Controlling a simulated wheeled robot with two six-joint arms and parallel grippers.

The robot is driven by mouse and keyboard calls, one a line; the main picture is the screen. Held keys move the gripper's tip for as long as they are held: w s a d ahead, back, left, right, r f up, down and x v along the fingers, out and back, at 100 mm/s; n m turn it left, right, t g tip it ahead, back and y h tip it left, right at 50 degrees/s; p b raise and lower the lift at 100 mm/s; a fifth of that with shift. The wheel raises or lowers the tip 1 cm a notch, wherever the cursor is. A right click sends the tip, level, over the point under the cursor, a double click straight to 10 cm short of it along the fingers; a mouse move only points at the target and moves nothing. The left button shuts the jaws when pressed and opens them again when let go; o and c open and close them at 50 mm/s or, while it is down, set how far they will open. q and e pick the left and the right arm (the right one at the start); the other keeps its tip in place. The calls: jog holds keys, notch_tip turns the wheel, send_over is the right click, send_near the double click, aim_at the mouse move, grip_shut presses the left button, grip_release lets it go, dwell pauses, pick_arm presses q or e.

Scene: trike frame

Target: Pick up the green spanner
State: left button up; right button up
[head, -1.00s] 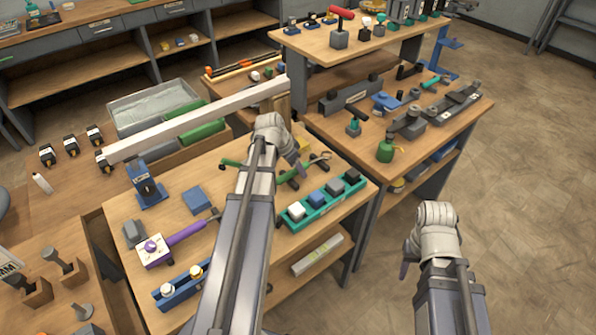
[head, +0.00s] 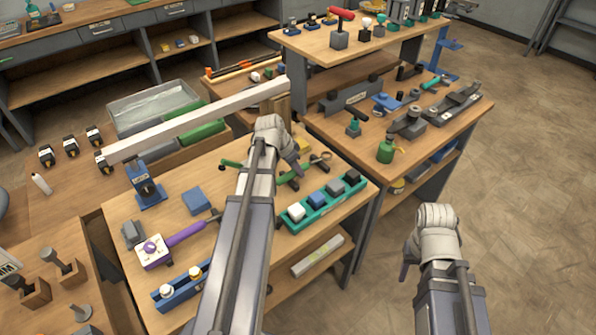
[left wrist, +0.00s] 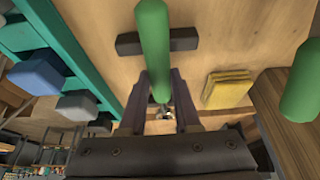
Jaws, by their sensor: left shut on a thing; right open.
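The green spanner (head: 307,167) lies across the near table in the head view, its ring end to the right of my left gripper (head: 296,168). My gripper and wrist hide its middle. In the left wrist view the green spanner (left wrist: 153,40) runs down between the two dark fingers of my left gripper (left wrist: 160,88), which is shut on it. A dark rest block (left wrist: 130,43) shows behind the spanner; whether they touch I cannot tell. My right gripper (head: 406,266) is open and empty, off to the right over the floor.
A teal tray of blocks (head: 310,217) sits close in front of the spanner. A yellow pad (head: 303,145) lies just behind it. A long pale beam (head: 200,119) crosses behind the table. A purple-handled tool (head: 186,234) and a blue block (head: 196,201) lie to the left.

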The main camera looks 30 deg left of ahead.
pick_arm(q)
grip_shut()
dwell(0.8)
